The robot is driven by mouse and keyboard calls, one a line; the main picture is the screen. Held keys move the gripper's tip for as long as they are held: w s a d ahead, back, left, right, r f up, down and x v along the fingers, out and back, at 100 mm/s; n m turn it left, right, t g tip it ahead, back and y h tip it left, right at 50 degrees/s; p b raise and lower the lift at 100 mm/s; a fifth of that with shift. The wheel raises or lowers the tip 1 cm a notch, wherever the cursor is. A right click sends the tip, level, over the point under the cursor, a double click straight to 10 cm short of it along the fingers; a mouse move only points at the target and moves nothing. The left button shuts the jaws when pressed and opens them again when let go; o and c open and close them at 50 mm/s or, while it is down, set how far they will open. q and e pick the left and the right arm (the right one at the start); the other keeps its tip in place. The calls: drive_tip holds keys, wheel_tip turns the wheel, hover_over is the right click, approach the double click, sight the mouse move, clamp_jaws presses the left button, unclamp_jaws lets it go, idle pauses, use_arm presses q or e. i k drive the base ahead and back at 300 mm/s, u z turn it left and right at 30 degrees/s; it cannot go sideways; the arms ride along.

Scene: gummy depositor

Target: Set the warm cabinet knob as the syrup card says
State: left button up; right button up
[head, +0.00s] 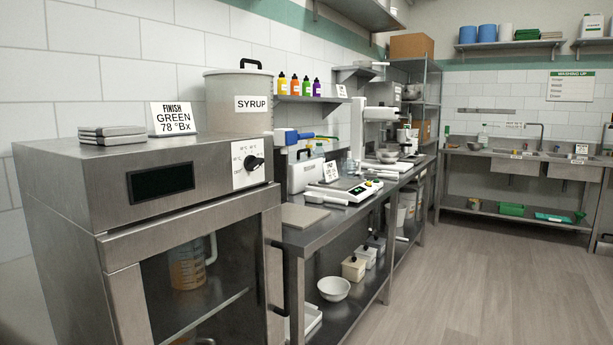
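The warm cabinet (62,200) is a steel box at the left front with a glass door and a dark, blank display (160,183). Its black knob (254,163) sits on a white plate (240,178) at the right of the front panel; the plate's small marks and the exact pointer direction are too small to read surely. A white card (173,119) on the cabinet top reads "FINISH GREEN 78 °Bx". Behind it stands a lidded tub (238,88) labelled "SYRUP". A jug (188,266) of amber liquid shows through the door glass. Neither gripper is in view.
Dark flat slabs (112,135) are stacked on the cabinet top. A steel bench (300,236) with a scale (345,190) and other equipment runs back to the right of the cabinet. The floor (490,285) is clear. Sinks (518,165) stand at the back right.

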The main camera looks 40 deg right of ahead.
sight(252, 163)
drive_tip(key=z, duration=1.95)
drive_tip(key=i, duration=0.15)
drive_tip(key=u, duration=1.3)
